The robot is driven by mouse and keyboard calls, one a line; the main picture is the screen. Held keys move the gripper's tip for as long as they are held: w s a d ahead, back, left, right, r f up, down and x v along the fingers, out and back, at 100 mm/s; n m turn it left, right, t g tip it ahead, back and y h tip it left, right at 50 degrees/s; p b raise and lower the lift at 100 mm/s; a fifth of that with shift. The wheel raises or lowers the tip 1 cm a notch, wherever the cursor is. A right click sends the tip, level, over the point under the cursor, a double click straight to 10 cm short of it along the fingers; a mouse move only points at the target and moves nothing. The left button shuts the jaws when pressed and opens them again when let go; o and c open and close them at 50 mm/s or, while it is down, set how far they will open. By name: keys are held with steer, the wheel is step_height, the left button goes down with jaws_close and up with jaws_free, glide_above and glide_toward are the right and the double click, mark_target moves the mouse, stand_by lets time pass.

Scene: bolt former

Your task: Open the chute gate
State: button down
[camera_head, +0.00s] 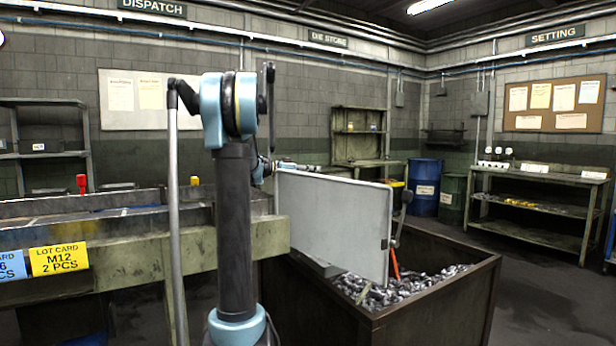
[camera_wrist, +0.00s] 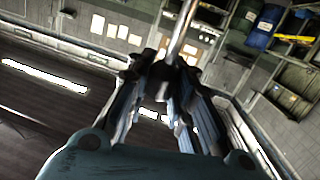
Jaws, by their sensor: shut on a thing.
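A large pale grey plate (camera_head: 335,222), which looks like the chute gate, stands upright at the right end of the chute (camera_head: 140,262), over the front left of a dark bin (camera_head: 440,310). My gripper (camera_head: 312,169) is at the plate's top left edge in the head view, small and partly hidden by the plate. In the wrist view my gripper (camera_wrist: 167,72) is shut on a thin grey metal bar (camera_wrist: 183,30) that runs up out of the picture. I cannot tell how the bar joins the plate.
The bin holds many loose metal pieces (camera_head: 430,283). A dark lever (camera_head: 402,215) and a red rod (camera_head: 395,263) show just right of the plate. Red (camera_head: 81,183) and yellow (camera_head: 194,180) handles stand behind the chute. The floor right of the bin (camera_head: 540,290) is clear.

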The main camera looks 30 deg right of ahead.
steer(key=c, duration=1.4)
jaws_free()
steer(key=shift+a, duration=0.1)
steer(key=v, duration=1.2)
steer(key=shift+w, duration=0.1)
